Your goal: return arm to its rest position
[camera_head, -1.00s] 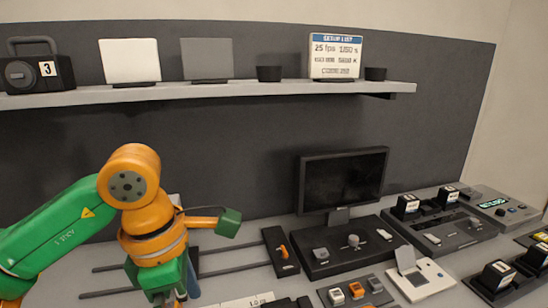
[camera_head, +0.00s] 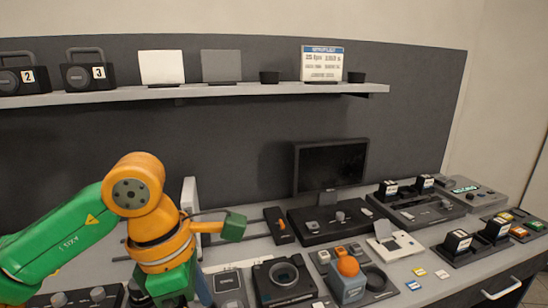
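My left arm (camera_head: 136,190), green and orange, comes in from the left and bends down at its orange elbow in front of the bench. Its lower green part (camera_head: 172,284) runs down to the bottom edge of the picture. An orange bar with a green block (camera_head: 233,227) at its end sticks out to the right of the arm; I cannot tell whether it belongs to the arm. No gripper fingers can be made out. My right arm and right gripper are not in view.
A black monitor (camera_head: 331,167) stands on the bench. An orange-topped blue device (camera_head: 347,283) and a black device with a round ring (camera_head: 284,281) are near the front. A shelf (camera_head: 225,89) bears radios, panels and a setup list (camera_head: 322,64). Black-and-white blocks stand at the right.

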